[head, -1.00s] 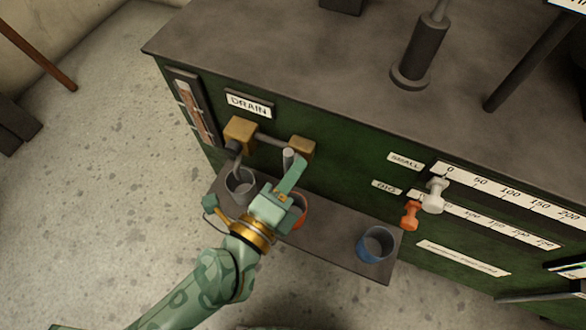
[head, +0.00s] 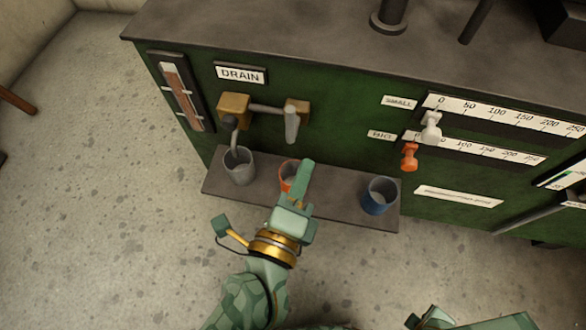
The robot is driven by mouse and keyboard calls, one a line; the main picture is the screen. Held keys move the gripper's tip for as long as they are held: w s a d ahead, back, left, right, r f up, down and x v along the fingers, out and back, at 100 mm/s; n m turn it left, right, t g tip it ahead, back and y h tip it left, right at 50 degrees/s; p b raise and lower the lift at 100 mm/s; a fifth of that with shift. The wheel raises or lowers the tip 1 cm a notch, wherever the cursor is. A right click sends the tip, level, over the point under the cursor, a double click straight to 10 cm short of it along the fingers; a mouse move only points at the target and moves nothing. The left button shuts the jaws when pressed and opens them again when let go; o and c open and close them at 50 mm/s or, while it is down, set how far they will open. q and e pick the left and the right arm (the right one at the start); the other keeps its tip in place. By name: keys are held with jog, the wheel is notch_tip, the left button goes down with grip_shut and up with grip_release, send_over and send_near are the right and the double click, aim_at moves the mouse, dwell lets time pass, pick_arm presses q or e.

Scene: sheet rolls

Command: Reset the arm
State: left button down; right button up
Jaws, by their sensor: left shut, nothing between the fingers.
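My left gripper (head: 304,170) is shut and empty. It is low in front of the shelf, and its fingers cover part of an orange-red cup (head: 287,174). I cannot tell whether it touches the cup. The drain lever (head: 291,122) hangs down from the right brass block, apart from and above the gripper. A small part of what looks like my right arm (head: 432,318) shows at the bottom right edge; its fingers are not clear.
A grey cup (head: 239,168) stands under the drain spout (head: 232,135). A blue cup (head: 380,196) stands at the right of the shelf (head: 335,205). White (head: 431,128) and orange (head: 409,157) slider knobs stick out of the green machine front (head: 350,135). The floor in front is clear.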

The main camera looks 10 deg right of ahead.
pick_arm(q)
jog(key=shift+s+a, duration=0.15)
jog(key=shift+s, duration=0.2)
dwell(0.4)
